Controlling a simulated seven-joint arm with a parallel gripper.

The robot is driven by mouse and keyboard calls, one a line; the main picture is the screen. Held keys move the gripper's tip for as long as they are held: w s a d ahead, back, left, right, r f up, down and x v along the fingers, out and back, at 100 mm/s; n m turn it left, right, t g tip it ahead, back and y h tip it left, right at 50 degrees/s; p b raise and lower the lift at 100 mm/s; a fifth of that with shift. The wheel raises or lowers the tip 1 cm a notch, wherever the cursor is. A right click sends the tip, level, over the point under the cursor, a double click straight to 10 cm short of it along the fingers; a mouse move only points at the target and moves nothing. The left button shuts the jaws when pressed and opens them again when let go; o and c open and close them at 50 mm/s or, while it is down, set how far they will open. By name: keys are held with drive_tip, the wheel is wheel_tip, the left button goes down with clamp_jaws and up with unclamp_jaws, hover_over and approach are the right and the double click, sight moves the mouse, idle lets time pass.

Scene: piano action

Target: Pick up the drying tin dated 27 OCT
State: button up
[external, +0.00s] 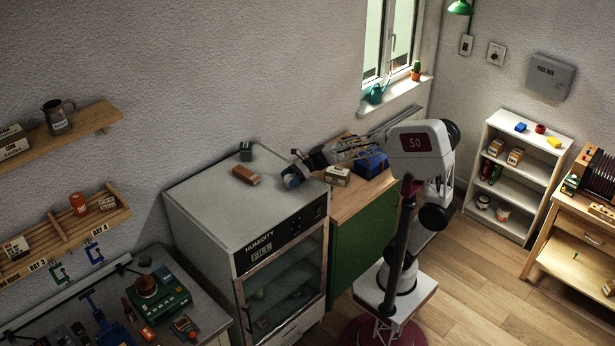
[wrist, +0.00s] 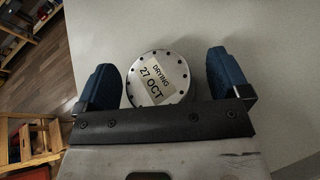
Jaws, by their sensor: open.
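The drying tin (wrist: 157,64) is a round, silvery metal tin with small dark holes around its rim. Its pale label reads "DRYING 27 OCT", tilted in the wrist view. It stands on a pale grey surface between the two blue fingertips of my gripper (wrist: 160,76). My gripper is open, with a visible gap between the tin and each finger. The near edge of the tin is hidden by my gripper's dark crossbar. In the external view my gripper (external: 296,171) is at the right edge of the humidity cabinet's top (external: 215,200); I cannot clearly make out the tin there.
A brown box (external: 246,175) and a small dark green object (external: 246,151) sit on the cabinet top, left of my gripper. A labelled carton (external: 338,176) and a blue bin (external: 371,164) stand on the wooden counter to the right. The cabinet top's front left is clear.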

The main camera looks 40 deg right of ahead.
sight(290, 177)
drive_tip(key=shift+c, duration=0.2)
drive_tip(key=c, duration=1)
drive_tip(key=shift+r, duration=0.8)
wheel_tip(290, 177, up, 2)
drive_tip(key=s+d, duration=0.2)
drive_tip(key=s, duration=0.3)
drive_tip(key=s+d+r, duration=0.1)
drive_tip(key=s+d, duration=0.1)
drive_tip(key=s, duration=0.2)
drive_tip(key=s+d, duration=0.2)
drive_tip(key=s, duration=0.3)
drive_tip(key=shift+s+d+r, duration=0.2)
drive_tip(key=shift+s+d, duration=0.05)
drive_tip(key=shift+s, duration=0.05)
